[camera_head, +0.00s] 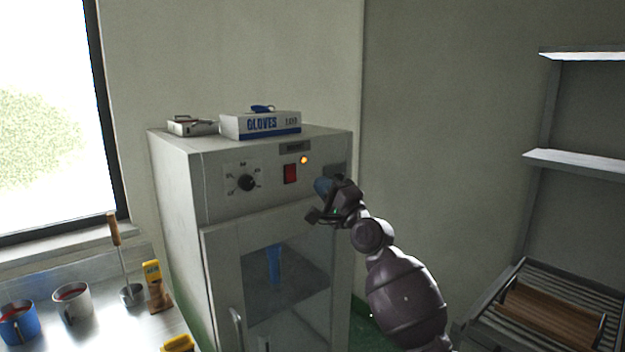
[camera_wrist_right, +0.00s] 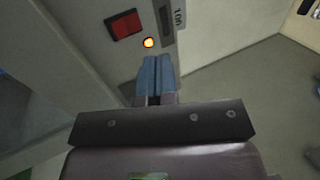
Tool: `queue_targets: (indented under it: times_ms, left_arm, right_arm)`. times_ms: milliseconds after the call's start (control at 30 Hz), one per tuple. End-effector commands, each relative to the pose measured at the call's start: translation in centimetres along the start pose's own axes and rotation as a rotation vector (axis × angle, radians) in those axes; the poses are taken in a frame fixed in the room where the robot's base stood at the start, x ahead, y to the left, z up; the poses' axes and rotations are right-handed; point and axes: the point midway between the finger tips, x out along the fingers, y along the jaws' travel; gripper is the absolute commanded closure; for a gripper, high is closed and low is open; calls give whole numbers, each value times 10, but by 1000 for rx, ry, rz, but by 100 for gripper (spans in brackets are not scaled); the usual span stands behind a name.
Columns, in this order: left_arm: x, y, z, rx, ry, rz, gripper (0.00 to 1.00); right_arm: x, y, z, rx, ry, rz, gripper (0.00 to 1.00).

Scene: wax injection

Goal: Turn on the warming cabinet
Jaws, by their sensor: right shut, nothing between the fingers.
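The warming cabinet (camera_head: 175,200) is a grey-white box with a glass-windowed door (camera_head: 222,262). Its front panel carries a black dial (camera_head: 247,183), a red rocker switch (camera_head: 290,174) and a small amber lamp (camera_head: 304,160) that glows. The red switch (camera_wrist_right: 125,25) and the lit lamp (camera_wrist_right: 149,43) also show in the right wrist view. My right gripper (camera_head: 322,186) is at the right end of the panel, right of the switch and lamp. Its blue fingers (camera_wrist_right: 155,75) are shut and empty, just below the lamp in the wrist view. My left gripper is not in view.
A gloves box (camera_head: 261,125) and a small metal tin (camera_head: 192,126) sit on the cabinet top. Shelving (camera_head: 578,160) stands at the right.

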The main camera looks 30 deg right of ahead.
Motion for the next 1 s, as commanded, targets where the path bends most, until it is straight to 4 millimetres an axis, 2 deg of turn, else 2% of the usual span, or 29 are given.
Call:
queue_targets:
  times_ms: [100,300,1000]
  left_arm:
    - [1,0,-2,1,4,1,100]
    - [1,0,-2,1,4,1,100]
    - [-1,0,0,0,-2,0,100]
  right_arm:
    - [-16,-5,0,0,0,1,100]
    - [-27,-10,0,0,1,1,100]
    - [-28,-10,0,-33,0,1,100]
